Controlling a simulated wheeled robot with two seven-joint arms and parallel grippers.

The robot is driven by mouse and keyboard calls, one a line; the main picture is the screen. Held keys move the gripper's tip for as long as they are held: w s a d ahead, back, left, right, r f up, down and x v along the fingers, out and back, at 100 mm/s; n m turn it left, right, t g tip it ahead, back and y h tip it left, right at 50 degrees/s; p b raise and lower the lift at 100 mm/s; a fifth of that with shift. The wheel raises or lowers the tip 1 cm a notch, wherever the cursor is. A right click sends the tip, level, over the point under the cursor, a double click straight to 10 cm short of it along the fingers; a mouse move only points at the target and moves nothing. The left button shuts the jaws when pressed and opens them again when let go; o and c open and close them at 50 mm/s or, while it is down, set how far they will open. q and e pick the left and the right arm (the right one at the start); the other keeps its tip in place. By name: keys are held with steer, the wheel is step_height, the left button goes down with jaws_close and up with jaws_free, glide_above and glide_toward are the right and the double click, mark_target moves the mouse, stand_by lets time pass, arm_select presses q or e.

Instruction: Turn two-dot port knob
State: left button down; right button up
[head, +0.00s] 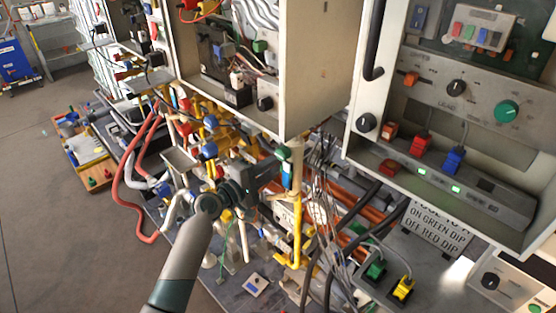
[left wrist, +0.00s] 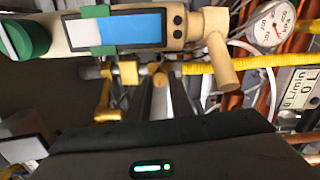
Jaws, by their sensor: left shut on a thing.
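A tan port body with a blue and white label shows in the left wrist view (left wrist: 130,28) and upright in the head view (head: 297,180). Two dark dots (left wrist: 178,16) mark it beside the label. A tan T-shaped knob (left wrist: 222,55) sticks out near the dots. My left gripper (head: 272,172) is beside this body in the head view. In the left wrist view its fingers (left wrist: 160,78) close on a small tan part below the body; whether that part belongs to a port knob is unclear. My right gripper is out of view.
A green cap (left wrist: 22,38) is at the body's left end. A yellow corrugated pipe (left wrist: 235,63) and a round gauge (left wrist: 270,25) are nearby. Cables (head: 320,180) crowd the right side. An open cabinet (head: 318,70) hangs above, and a control panel (head: 440,90) stands right.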

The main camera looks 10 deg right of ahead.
arm_select(q)
steer(key=n+p, duration=0.2)
steer(key=n, duration=0.2)
stand_by(0.4)
steer(key=shift+f, duration=0.1)
steer(key=c, duration=1.6)
jaws_free()
steer(key=shift+o, duration=0.2)
steer(key=shift+a, duration=0.1)
steer(key=b+v, duration=0.4)
steer(key=v, duration=1.3)
steer(key=shift+b, duration=0.35)
steer(key=shift+a+f, duration=0.1)
steer(key=shift+a, duration=0.05)
